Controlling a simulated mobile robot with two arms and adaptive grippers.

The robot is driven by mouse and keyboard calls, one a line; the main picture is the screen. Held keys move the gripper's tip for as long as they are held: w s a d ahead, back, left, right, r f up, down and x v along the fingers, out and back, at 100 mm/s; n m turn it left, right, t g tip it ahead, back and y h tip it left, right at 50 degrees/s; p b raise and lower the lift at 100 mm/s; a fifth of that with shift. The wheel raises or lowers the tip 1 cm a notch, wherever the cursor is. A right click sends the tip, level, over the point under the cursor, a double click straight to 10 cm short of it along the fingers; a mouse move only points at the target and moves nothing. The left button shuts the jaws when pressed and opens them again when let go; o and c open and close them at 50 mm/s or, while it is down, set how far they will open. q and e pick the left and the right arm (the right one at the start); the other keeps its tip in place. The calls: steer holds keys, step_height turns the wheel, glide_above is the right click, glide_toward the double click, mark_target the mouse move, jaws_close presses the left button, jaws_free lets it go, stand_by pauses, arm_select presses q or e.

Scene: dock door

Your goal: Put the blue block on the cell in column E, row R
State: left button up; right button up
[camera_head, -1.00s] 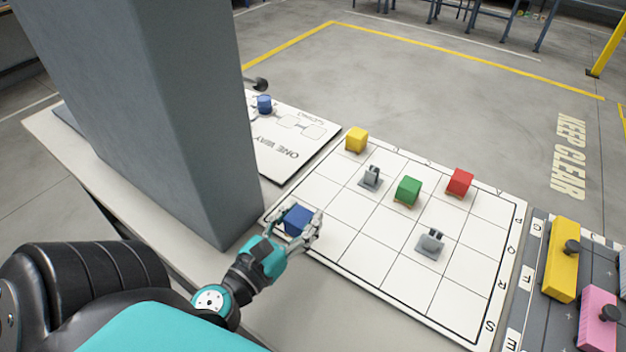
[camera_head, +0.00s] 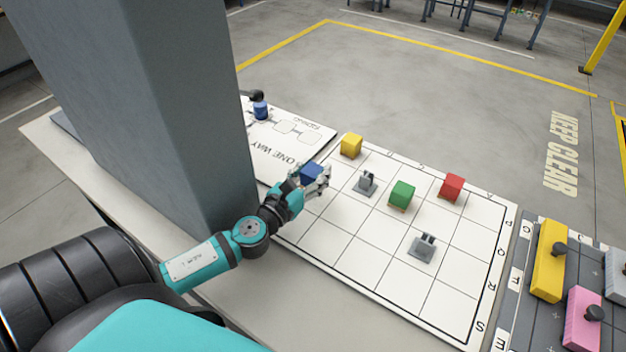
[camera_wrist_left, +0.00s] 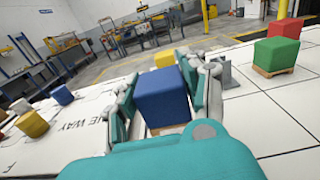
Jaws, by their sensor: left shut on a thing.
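The blue block (camera_head: 312,173) is held between the fingers of my left gripper (camera_head: 318,182), over the left edge of the white grid board (camera_head: 357,238). In the left wrist view the blue block (camera_wrist_left: 162,92) sits between both fingers, with a little wood colour under it. I cannot tell whether it touches the board. Letters run along the board's edges; R and S show on the right side, and the far-edge letters are too small to read. My right gripper is not in view.
On the grid stand a yellow block (camera_head: 351,146), a green block (camera_head: 402,195), a red block (camera_head: 452,187) and two grey pieces (camera_head: 367,181) (camera_head: 422,247). A grey pillar (camera_head: 140,110) rises close left of my arm. A ONE WAY board (camera_head: 290,148) lies beyond.

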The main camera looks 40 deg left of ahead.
arm_select(q)
steer(key=shift+w+a+f+b, duration=0.1)
steer(key=shift+f+b, duration=0.85)
steer(key=shift+f, duration=0.8)
steer(key=shift+f, duration=0.1)
steer(key=o, duration=1.2)
steer(key=shift+c, duration=0.2)
steer(key=shift+r, duration=0.25)
steer(key=s+b, duration=0.1)
steer(key=s, duration=0.2)
steer(key=s+b, duration=0.1)
steer(key=s, duration=0.3)
steer(key=s+b, duration=0.2)
steer(key=s, duration=0.2)
steer(key=shift+d+f, duration=0.3)
steer(key=shift+d, duration=0.05)
steer(key=shift+s+r, duration=0.2)
steer(key=shift+s, duration=0.35)
